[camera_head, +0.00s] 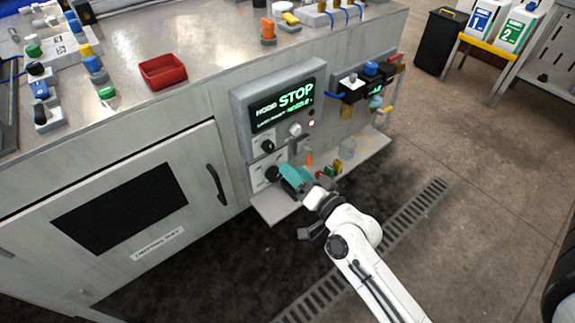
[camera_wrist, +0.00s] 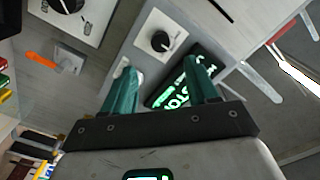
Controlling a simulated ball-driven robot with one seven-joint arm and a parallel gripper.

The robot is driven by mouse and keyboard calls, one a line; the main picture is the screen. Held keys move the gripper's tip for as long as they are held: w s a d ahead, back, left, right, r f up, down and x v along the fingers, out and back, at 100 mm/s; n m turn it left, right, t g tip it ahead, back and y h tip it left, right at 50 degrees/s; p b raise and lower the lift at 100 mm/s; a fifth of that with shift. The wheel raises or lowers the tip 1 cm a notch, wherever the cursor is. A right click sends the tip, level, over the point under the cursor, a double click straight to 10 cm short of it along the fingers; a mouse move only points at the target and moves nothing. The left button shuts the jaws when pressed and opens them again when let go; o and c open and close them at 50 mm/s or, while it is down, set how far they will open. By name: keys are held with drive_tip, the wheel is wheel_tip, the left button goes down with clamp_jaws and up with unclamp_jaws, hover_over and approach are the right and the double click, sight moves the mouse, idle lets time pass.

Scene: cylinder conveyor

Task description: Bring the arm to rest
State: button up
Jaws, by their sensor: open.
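My gripper (camera_head: 290,176) has teal fingers and is at the end of my white arm (camera_head: 352,238), in front of the lower part of the control panel. In the wrist view the two teal fingers of my gripper (camera_wrist: 162,78) stand apart with nothing held between them. Past the fingers are a black knob (camera_wrist: 161,41) on a white plate and the green-lit display (camera_wrist: 172,92). In the head view the display (camera_head: 283,104) reads STOP. I cannot tell whether a finger touches the panel.
A shelf (camera_head: 270,207) with small coloured items juts out below the panel. An orange lever (camera_head: 309,158) sits beside the lower knob (camera_head: 272,174). A cabinet door with a black handle (camera_head: 216,184) is to the left.

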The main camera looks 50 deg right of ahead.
drive_tip(key=shift+s+a, duration=0.1)
drive_tip(key=shift+s, duration=0.2)
idle(0.4)
drive_tip(key=s+a+f+n+g+y+p, duration=0.1)
drive_tip(key=s+a+n+g+y+p, duration=0.1)
drive_tip(key=a+n+g+y+p, duration=0.7)
drive_tip(key=s+a+r+n+g+h+p, duration=0.1)
drive_tip(key=s+g+h, duration=0.1)
drive_tip(key=s, duration=0.5)
drive_tip(key=s+a+r+n+g+h+p, duration=0.1)
drive_tip(key=s+a+g+h, duration=0.1)
drive_tip(key=s+g, duration=0.3)
drive_tip(key=shift+s+a+r+n+p, duration=0.2)
drive_tip(key=shift+s+r+n+p, duration=0.2)
drive_tip(key=shift+s, duration=0.8)
drive_tip(key=shift+c, duration=0.3)
